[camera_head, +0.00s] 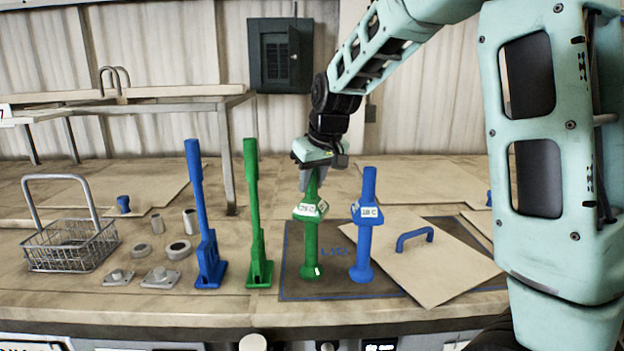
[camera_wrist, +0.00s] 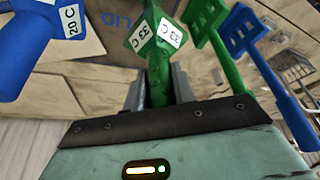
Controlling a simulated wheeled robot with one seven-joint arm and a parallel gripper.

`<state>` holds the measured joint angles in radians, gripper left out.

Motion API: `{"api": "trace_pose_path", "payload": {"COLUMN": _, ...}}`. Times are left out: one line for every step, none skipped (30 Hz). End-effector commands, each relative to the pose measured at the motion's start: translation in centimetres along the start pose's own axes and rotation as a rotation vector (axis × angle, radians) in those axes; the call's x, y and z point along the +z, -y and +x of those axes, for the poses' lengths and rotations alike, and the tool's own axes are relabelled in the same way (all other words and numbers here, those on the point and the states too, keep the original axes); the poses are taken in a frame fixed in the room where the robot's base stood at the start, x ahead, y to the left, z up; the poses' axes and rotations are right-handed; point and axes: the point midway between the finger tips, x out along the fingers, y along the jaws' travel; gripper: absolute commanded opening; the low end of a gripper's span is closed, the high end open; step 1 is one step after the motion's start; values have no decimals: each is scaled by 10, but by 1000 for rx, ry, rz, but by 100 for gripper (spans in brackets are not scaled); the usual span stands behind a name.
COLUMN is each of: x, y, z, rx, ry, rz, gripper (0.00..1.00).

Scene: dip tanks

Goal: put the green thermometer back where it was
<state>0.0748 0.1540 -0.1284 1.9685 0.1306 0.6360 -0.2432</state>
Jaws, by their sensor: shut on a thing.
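The green thermometer (camera_head: 310,238) is upright, with its white-labelled collar (camera_wrist: 157,35) reading 33 C in the wrist view. My gripper (camera_head: 311,180) is shut on its upper stem from above. Its foot is at the dark mat (camera_head: 296,288) marked LID, left of the blue thermometer; I cannot tell whether it touches the mat. The blue thermometer (camera_head: 363,238) stands upright beside it, apart from it, and its label in the wrist view (camera_wrist: 30,25) reads 20 C. The fingers hide the top of the green stem.
A tan lid (camera_head: 440,275) with a blue handle (camera_head: 414,236) overlaps the mat's right side. A green paddle-like tool (camera_head: 254,225) and a blue one (camera_head: 203,225) stand left of the mat. A wire basket (camera_head: 70,246) and several small metal parts are farther left.

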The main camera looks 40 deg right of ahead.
Motion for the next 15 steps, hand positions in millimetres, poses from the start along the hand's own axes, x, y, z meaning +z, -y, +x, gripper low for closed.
{"api": "trace_pose_path", "payload": {"x": 1, "y": 0, "z": 2, "rx": 0, "ry": -1, "rz": 1, "gripper": 0}}
{"api": "trace_pose_path", "payload": {"x": 1, "y": 0, "z": 3, "rx": 0, "ry": -2, "rz": 1, "gripper": 0}}
{"api": "trace_pose_path", "payload": {"x": 1, "y": 0, "z": 4, "rx": 0, "ry": -3, "rz": 1, "gripper": 0}}
{"api": "trace_pose_path", "payload": {"x": 1, "y": 0, "z": 4, "rx": 0, "ry": -4, "rz": 1, "gripper": 0}}
{"api": "trace_pose_path", "payload": {"x": 1, "y": 0, "z": 4, "rx": 0, "ry": -4, "rz": 0, "gripper": 0}}
{"api": "trace_pose_path", "payload": {"x": 1, "y": 0, "z": 4, "rx": 0, "ry": -4, "rz": 0, "gripper": 0}}
{"api": "trace_pose_path", "payload": {"x": 1, "y": 0, "z": 4, "rx": 0, "ry": -4, "rz": 0, "gripper": 0}}
{"api": "trace_pose_path", "payload": {"x": 1, "y": 0, "z": 4, "rx": 0, "ry": -4, "rz": 0, "gripper": 0}}
{"api": "trace_pose_path", "payload": {"x": 1, "y": 0, "z": 4, "rx": 0, "ry": -4, "rz": 0, "gripper": 0}}
{"api": "trace_pose_path", "payload": {"x": 1, "y": 0, "z": 4, "rx": 0, "ry": -4, "rz": 0, "gripper": 0}}
{"api": "trace_pose_path", "payload": {"x": 2, "y": 0, "z": 5, "rx": 0, "ry": -4, "rz": 0, "gripper": 0}}
{"api": "trace_pose_path", "payload": {"x": 2, "y": 0, "z": 7, "rx": 0, "ry": -4, "rz": 0, "gripper": 0}}
{"api": "trace_pose_path", "payload": {"x": 3, "y": 0, "z": 7, "rx": 0, "ry": -1, "rz": 0, "gripper": 29}}
{"api": "trace_pose_path", "payload": {"x": 3, "y": 0, "z": 7, "rx": 0, "ry": -1, "rz": 0, "gripper": 37}}
{"api": "trace_pose_path", "payload": {"x": 3, "y": 0, "z": 6, "rx": 0, "ry": -1, "rz": 0, "gripper": 48}}
